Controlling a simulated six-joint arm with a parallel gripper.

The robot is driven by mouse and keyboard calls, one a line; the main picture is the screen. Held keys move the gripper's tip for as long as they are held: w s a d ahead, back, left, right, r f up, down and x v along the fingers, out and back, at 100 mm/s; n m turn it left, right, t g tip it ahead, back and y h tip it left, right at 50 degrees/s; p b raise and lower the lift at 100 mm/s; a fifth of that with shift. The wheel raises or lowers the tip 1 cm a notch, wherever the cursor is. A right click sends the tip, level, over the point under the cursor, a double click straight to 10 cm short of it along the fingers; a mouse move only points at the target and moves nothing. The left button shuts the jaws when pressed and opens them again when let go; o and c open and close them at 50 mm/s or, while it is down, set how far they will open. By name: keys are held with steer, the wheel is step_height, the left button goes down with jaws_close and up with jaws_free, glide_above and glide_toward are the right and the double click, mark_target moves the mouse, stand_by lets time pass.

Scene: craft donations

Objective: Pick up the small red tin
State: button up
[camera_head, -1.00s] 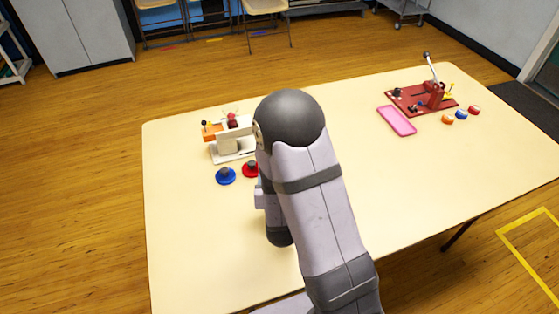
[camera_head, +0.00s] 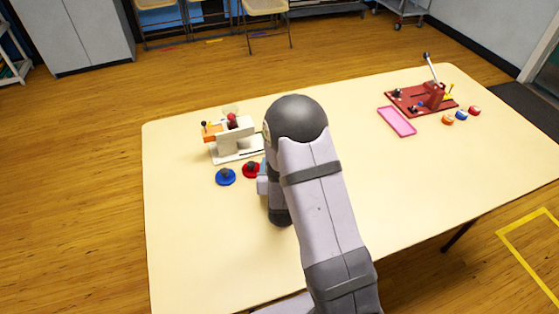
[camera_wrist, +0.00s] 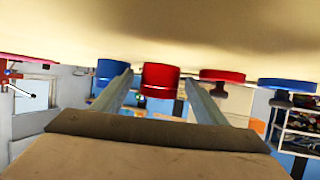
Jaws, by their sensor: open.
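The small red tin (camera_wrist: 160,79) stands on the table in the wrist view, upside down in that picture. My gripper (camera_wrist: 158,74) is open, with one finger on each side of the tin in the picture. I cannot tell how far the tin is from the fingertips, and the jaws hold nothing. A blue tin (camera_wrist: 112,69) stands just left of the red one, partly behind the left finger. In the head view my arm hides the red tin and most of my gripper.
A red disc with a dark knob (camera_head: 251,170) and a blue one (camera_head: 225,177) lie nearby. A white machine (camera_head: 238,142) stands behind them. A pink tray (camera_head: 397,121), a red press (camera_head: 425,98) and several small pucks (camera_head: 461,115) are far right. The table's middle is clear.

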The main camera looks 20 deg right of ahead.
steer(key=c, duration=1.1)
steer(key=shift+r, duration=0.2)
steer(key=shift+r+p, duration=0.3)
steer(key=shift+r, duration=4.55)
steer(key=shift+w+d+f+n+t+y+p, duration=0.15)
steer(key=shift+w+d+n+y+p, duration=0.55)
steer(key=shift+w, duration=1.2)
steer(key=shift+w+d+f+n+t+y+p, duration=0.1)
steer(key=shift+w+d+f+n+y+p, duration=0.2)
steer(key=shift+w+n+y+p, duration=1.1)
steer(key=shift+w+d+f+n+t+y+b, duration=0.15)
steer(key=shift+w+d+y, duration=0.4)
steer(key=shift+w, duration=1.85)
